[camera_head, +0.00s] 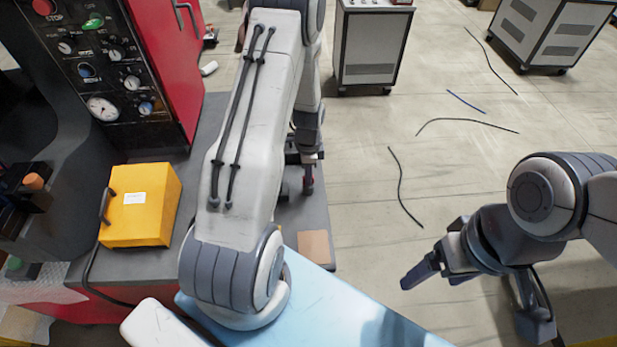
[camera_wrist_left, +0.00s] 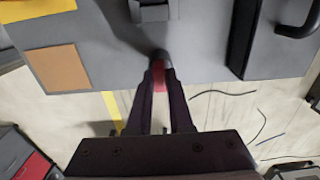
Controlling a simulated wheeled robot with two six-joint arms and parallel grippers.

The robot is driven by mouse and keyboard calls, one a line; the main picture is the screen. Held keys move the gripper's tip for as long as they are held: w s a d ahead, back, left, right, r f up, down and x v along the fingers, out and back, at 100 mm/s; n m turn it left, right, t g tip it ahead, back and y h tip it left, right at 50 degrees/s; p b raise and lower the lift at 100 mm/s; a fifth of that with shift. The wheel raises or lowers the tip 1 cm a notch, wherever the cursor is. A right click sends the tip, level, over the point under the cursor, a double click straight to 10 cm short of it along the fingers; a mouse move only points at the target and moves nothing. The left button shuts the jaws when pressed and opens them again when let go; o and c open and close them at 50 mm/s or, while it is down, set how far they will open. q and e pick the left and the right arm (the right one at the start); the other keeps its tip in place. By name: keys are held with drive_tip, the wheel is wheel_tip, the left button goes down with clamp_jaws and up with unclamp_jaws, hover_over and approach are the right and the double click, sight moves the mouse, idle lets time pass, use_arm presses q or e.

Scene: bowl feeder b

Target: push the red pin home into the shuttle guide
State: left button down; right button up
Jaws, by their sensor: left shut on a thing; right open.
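The red pin (camera_wrist_left: 161,77) is between the fingertips of my left gripper (camera_wrist_left: 160,88) in the left wrist view. A dark rounded end points away from the gripper, over the grey bench top. A grey block with a slot (camera_wrist_left: 152,10) sits ahead of it at the top edge; it may be the shuttle guide, but I cannot tell for sure. The pin looks apart from it. In the head view my left gripper (camera_head: 308,172) points down at the bench's right edge, partly behind my arm. My right gripper (camera_head: 432,277) is open and empty over the floor.
A yellow box (camera_head: 140,205) and a red machine with a control panel (camera_head: 95,60) stand at the left. A tan square plate (camera_head: 315,248) lies on the grey bench (camera_head: 290,215). A pale blue surface (camera_head: 335,305) is in front. Grey cabinets (camera_head: 372,45) and cables lie beyond on the floor.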

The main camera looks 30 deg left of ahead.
use_arm(q)
drive_tip(key=shift+w+r, duration=0.1)
drive_tip(key=shift+r, duration=0.35)
wheel_tip(320, 180, up, 2)
drive_tip(key=shift+r+b, duration=0.15)
drive_tip(key=shift+b, duration=0.4)
drive_tip(key=s+d+r+b, duration=0.1)
drive_tip(key=s+d+r, duration=0.1)
drive_tip(key=d, duration=0.3)
drive_tip(key=s+d+r+b, duration=0.1)
drive_tip(key=s+d+r, duration=0.1)
drive_tip(key=d+r, duration=0.3)
drive_tip(key=shift+s+d+r, duration=0.15)
drive_tip(key=shift+s+d, duration=0.1)
drive_tip(key=shift+d, duration=0.2)
